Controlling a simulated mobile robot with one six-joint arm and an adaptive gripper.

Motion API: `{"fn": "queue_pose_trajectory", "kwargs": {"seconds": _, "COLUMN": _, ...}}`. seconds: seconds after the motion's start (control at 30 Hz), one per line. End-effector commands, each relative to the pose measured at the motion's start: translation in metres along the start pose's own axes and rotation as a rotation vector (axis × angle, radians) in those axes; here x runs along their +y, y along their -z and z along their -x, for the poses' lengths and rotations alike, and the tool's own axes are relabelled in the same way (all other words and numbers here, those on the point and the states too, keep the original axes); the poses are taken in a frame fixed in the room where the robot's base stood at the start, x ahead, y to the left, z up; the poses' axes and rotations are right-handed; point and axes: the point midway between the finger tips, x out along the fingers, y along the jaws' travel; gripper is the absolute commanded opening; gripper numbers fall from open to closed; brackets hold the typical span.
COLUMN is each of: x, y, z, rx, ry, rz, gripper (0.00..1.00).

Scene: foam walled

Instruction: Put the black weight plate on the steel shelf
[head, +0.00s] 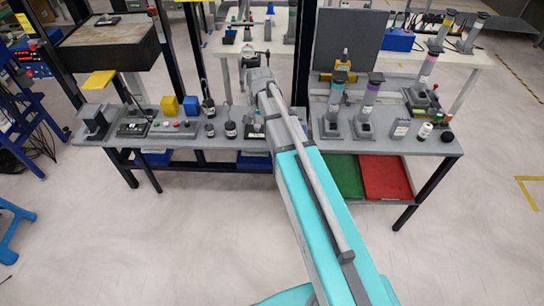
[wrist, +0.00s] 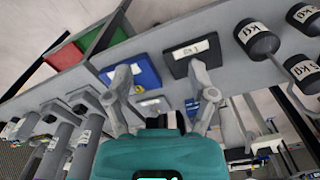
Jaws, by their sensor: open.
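A dark square plate with a white label (wrist: 186,50), which looks like the black weight plate, lies flat on a grey surface in the wrist view. Its lower edge is partly covered by my right finger. In the head view a dark labelled piece beside my arm (head: 248,132) seems to be the same plate. My gripper (wrist: 160,82) is open, with nothing between its fingers, and the right finger overlaps the plate in the picture. The grey bench top (head: 292,130) bears the plate. I cannot tell for sure which surface is the steel shelf.
Dark labelled weights (head: 230,129) stand left of the plate on the bench. Grey stands with tubes (head: 366,110) fill its right part. A green tray (head: 346,174) and red tray (head: 386,177) lie below, with blue bins (head: 254,161) under the bench.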

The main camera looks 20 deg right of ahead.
Motion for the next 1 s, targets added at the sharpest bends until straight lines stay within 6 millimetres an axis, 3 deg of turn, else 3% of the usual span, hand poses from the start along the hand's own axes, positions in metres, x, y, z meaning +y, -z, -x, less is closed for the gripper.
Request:
{"fn": "queue_pose_trajectory", "kwargs": {"seconds": 0.03, "x": 0.02, "y": -0.027, "z": 0.0, "rx": 0.0, "ry": 0.0, "rz": 0.072, "gripper": 0.73}}
{"fn": "queue_pose_trajectory", "kwargs": {"seconds": 0.1, "x": 0.037, "y": -0.051, "z": 0.0, "rx": 0.0, "ry": 0.0, "rz": 0.184, "gripper": 0.73}}
{"fn": "queue_pose_trajectory", "kwargs": {"seconds": 0.3, "x": 0.08, "y": -0.109, "z": 0.0, "rx": 0.0, "ry": -0.001, "rz": 0.475, "gripper": 0.73}}
{"fn": "queue_pose_trajectory", "kwargs": {"seconds": 0.4, "x": 0.094, "y": -0.127, "z": 0.0, "rx": 0.0, "ry": -0.001, "rz": 0.579, "gripper": 0.73}}
{"fn": "queue_pose_trajectory", "kwargs": {"seconds": 0.6, "x": 0.105, "y": -0.142, "z": 0.0, "rx": 0.0, "ry": -0.001, "rz": 0.676, "gripper": 0.73}}
{"fn": "queue_pose_trajectory", "kwargs": {"seconds": 1.0, "x": 0.104, "y": -0.141, "z": 0.0, "rx": 0.0, "ry": -0.001, "rz": 0.682, "gripper": 0.73}}
